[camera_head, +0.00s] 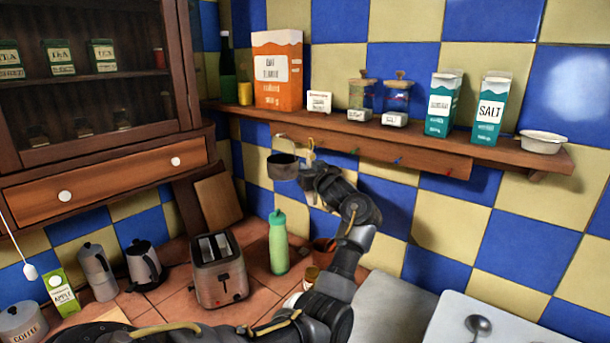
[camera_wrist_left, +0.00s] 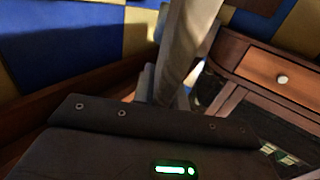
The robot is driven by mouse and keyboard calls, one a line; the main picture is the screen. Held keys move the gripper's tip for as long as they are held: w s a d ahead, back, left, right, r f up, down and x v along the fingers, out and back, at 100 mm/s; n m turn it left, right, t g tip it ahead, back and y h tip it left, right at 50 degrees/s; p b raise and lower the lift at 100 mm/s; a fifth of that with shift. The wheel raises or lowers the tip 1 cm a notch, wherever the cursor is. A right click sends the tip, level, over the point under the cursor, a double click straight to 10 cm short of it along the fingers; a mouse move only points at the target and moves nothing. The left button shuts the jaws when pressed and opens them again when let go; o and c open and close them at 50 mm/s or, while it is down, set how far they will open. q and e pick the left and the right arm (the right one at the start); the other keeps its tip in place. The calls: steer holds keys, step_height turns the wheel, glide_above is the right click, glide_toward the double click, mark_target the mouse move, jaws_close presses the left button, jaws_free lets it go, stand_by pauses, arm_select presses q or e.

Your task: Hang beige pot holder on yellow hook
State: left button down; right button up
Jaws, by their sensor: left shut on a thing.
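My left gripper (camera_head: 305,174) is raised in front of the tiled wall, just below the hook rail under the shelf. It is shut on the beige pot holder, which shows as a narrow pale strip (camera_head: 309,157) above the fingers in the head view. In the left wrist view the pot holder (camera_wrist_left: 188,45) rises upright from the gripper, close to the camera. A small yellowish hook (camera_head: 312,144) seems to be right at the top of the strip. I cannot tell whether the two touch. My right gripper is not in view.
A dark pan (camera_head: 283,166) hangs just left of the gripper. The rail (camera_head: 420,158) also carries green, blue and red hooks. Cartons and jars stand on the shelf (camera_head: 400,130) above. A green bottle (camera_head: 278,242) and a toaster (camera_head: 219,270) stand on the counter below.

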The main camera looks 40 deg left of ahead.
arm_select(q)
steer(key=w+b, duration=0.1)
steer(key=w, duration=0.1)
steer(key=w+f, duration=0.1)
steer(key=w, duration=0.1)
steer(key=shift+a+b, duration=0.2)
steer(key=shift+b, duration=0.2)
stand_by(0.7)
steer(key=c, duration=1.3)
jaws_free()
steer(key=shift+c, duration=0.2)
steer(key=shift+f, duration=0.1)
